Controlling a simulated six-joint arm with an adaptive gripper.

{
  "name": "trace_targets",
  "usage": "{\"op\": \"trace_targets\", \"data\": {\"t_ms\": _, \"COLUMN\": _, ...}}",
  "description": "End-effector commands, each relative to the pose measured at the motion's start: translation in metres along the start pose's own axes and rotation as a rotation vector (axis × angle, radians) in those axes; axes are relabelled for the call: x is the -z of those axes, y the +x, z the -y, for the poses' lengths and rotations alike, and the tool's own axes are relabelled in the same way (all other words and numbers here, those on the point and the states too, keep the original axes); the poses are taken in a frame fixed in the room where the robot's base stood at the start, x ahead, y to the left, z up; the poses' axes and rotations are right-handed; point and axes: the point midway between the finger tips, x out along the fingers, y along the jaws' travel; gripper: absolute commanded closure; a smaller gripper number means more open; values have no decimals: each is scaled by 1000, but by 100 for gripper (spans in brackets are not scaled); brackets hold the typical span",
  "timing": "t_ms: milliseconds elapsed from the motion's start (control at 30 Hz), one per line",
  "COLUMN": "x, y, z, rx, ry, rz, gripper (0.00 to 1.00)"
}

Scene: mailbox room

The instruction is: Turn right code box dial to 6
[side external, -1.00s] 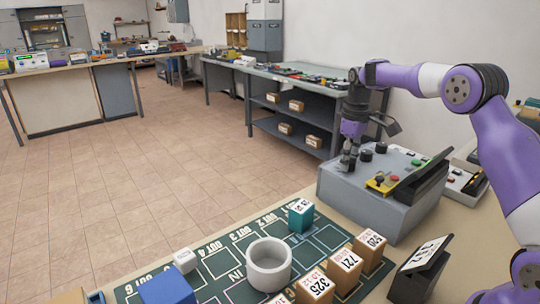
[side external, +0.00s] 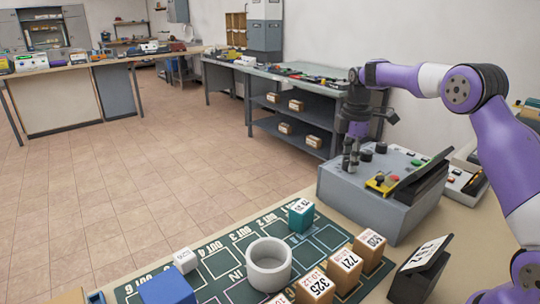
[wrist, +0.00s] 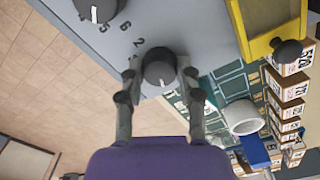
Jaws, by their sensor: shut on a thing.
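The grey code box (side external: 365,196) stands on the table with several black dials on its top. My gripper (side external: 350,166) points down at the dial nearest the box's left edge in the side view. In the wrist view, my gripper (wrist: 159,82) is shut on this black dial (wrist: 158,64), with one finger on each side. A short white mark on the dial faces the bottom of the picture. Digits, among them a 6 and a 2, are printed up and left of it. Other digits around it are hidden or unclear.
A second dial (side external: 366,155) is close beside my gripper; another (side external: 381,147) stands farther right. A yellow panel with a black knob (side external: 379,180) is on the box. A green mat (side external: 225,262) with a white cup (side external: 268,266) and several labelled blocks lies in front.

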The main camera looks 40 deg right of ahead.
Motion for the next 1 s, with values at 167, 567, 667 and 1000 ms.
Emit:
{"op": "trace_targets", "data": {"t_ms": 167, "x": -1, "y": 3, "z": 1, "rx": 7, "ry": -82, "rz": 1, "gripper": 100}}
{"op": "trace_targets", "data": {"t_ms": 567, "x": -1, "y": 3, "z": 1, "rx": 6, "ry": -148, "rz": 1, "gripper": 100}}
{"op": "trace_targets", "data": {"t_ms": 667, "x": -1, "y": 3, "z": 1, "rx": 6, "ry": -148, "rz": 1, "gripper": 100}}
{"op": "trace_targets", "data": {"t_ms": 1000, "x": -1, "y": 2, "z": 0, "rx": 5, "ry": -147, "rz": 1, "gripper": 31}}
